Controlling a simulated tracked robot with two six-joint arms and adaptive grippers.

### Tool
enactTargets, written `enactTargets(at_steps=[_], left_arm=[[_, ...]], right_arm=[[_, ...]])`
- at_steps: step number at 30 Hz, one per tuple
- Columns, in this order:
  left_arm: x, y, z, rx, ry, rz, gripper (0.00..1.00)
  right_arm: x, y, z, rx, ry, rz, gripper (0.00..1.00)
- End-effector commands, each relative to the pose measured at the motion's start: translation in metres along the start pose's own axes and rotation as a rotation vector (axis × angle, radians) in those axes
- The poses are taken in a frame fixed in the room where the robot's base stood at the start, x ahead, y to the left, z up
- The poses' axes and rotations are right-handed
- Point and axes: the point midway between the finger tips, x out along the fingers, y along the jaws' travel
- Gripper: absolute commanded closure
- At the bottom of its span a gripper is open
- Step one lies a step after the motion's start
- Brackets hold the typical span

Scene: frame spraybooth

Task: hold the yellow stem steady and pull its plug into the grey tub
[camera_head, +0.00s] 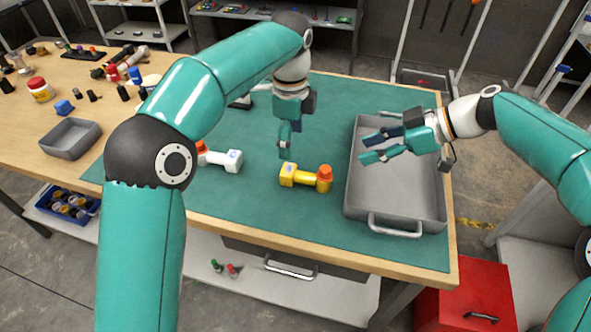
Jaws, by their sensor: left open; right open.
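The yellow stem (303,176) lies on the green mat, with an orange plug (324,178) at its right end. My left gripper (287,143) points down just behind the stem's left end, apart from it in the picture; its height above the mat is hard to judge. Its fingers are open and hold nothing visible. My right gripper (372,146) is open and empty over a large grey tub (397,203) with a metal handle, right of the stem. The visible floor of this tub is empty.
A white stem (226,160) with an orange plug lies left of the yellow one, partly behind my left arm. A smaller grey tub (71,138) stands at the far left, near bottles and jars. The green mat (290,215) is clear in front of the yellow stem.

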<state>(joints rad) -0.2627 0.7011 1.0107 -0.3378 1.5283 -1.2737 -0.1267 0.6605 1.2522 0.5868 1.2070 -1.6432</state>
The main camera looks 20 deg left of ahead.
Motion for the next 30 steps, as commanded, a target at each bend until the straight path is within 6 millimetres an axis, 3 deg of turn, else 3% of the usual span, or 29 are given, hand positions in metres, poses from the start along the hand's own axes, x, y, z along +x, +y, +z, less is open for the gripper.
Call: enactTargets(at_steps=[9,15,21,30], left_arm=[[0.064,0.001,0.001,-0.001,-0.001,0.003,0.21],[0.095,0.0,0.001,-0.001,0.0,0.002,0.21],[0.11,-0.001,0.001,-0.002,0.0,-0.001,0.21],[0.112,0.0,0.001,-0.003,0.0,-0.001,0.21]], right_arm=[[0.0,0.0,0.0,0.0,0.0,0.0,0.58],[0.0,0.0,0.0,0.0,0.0,0.0,0.58],[0.0,0.0,0.0,0.0,0.0,-0.001,0.58],[0.001,0.0,0.0,-0.001,0.0,-0.001,0.58]])
